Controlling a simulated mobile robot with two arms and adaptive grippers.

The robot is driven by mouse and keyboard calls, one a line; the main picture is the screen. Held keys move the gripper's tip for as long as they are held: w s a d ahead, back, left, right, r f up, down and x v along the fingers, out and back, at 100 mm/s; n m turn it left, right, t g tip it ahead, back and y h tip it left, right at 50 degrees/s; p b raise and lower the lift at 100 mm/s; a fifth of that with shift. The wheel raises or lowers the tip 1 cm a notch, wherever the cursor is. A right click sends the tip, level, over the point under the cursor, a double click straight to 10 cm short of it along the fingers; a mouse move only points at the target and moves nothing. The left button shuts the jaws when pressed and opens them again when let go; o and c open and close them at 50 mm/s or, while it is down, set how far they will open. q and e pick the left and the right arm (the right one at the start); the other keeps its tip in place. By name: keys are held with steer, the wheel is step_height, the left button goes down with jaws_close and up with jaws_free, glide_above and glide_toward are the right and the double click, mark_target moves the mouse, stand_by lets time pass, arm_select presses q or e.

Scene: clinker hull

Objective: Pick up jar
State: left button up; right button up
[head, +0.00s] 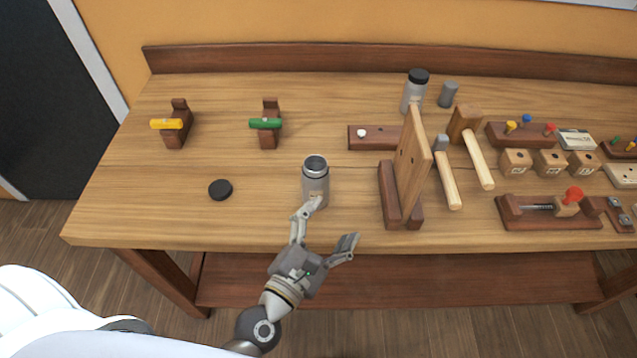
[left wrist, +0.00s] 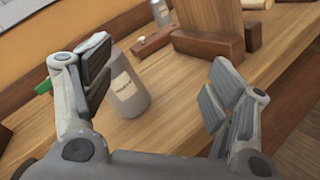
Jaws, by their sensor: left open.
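An open grey jar (head: 315,180) with a pale label stands upright on the workbench near its front edge. It also shows in the left wrist view (left wrist: 127,92), beyond and partly behind the left-hand finger. A black round lid (head: 220,189) lies flat on the bench to the left of the jar. My left gripper (head: 325,225) is open and empty at the bench's front edge, just in front of the jar. One finger overlaps the jar's lower part in the head view; I cannot tell whether they touch. The other finger is off to the right. My right gripper is not in view.
A wooden upright board on a base (head: 411,165) stands right of the jar. Behind it is a second jar with a black lid (head: 413,92). Mallets (head: 447,178) and small fixtures fill the right side. Yellow-handled (head: 166,124) and green-handled (head: 265,123) blocks stand at the back left.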

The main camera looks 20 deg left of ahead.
mark_target(313, 194)
arm_select(q)
steer(key=a+n+y, duration=0.1)
steer(key=n+y, duration=0.1)
steer(key=n, duration=0.1)
steer(key=a+f+n+y, duration=0.1)
steer(key=a+n+y, duration=0.1)
steer(key=n, duration=0.2)
steer(key=a+n+y, duration=0.2)
steer(key=n, duration=0.1)
steer(key=shift+a+f+n+t, duration=0.1)
steer(key=shift+f+n+t, duration=0.2)
steer(key=shift+f+t, duration=0.1)
steer(key=shift+w+a+r, duration=0.1)
steer(key=shift+w+a, duration=0.05)
steer(key=shift+w, duration=0.1)
steer(key=w+p, duration=0.2)
steer(key=w, duration=0.2)
steer(key=shift+w+a, duration=0.15)
steer(key=shift+w, duration=0.15)
steer(key=w, duration=0.1)
steer(key=w+p, duration=0.1)
steer(key=w, duration=0.1)
steer(key=w+p, duration=0.1)
steer(key=w, duration=0.1)
steer(key=shift+f, duration=0.25)
steer(key=shift+w+a+f, duration=0.1)
steer(key=shift+w, duration=0.25)
steer(key=shift+s, duration=0.1)
steer(key=c, duration=1.2)
steer(key=shift+o, duration=0.2)
